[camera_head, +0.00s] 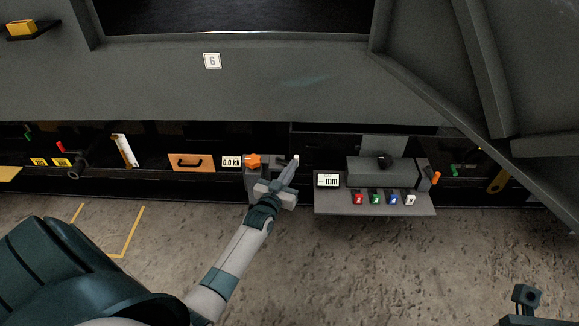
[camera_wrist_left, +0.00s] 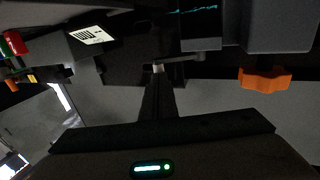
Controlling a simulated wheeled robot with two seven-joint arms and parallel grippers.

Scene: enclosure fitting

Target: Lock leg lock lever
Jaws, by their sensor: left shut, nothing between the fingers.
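My left gripper (camera_head: 291,167) reaches in at the centre of the head view. It is shut and empty, with its light fingertips pointing up toward the dark panel. In the left wrist view, the closed fingers (camera_wrist_left: 158,72) end beside a thin grey bar (camera_wrist_left: 184,60), which may be the leg lock lever. I cannot tell whether they touch it. In the head view the gripper hides that spot. An orange knob (camera_head: 252,161) on a grey block is just left of the gripper; it also shows in the left wrist view (camera_wrist_left: 265,80).
A grey shelf (camera_head: 330,209) right of the gripper carries several coloured buttons and a "mm" display (camera_head: 328,180). An orange drawer front (camera_head: 190,162) and a "0.0 k" display (camera_head: 231,162) are to the left. A dark part at the lower right (camera_head: 525,298) may be my right arm. The floor in front is clear.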

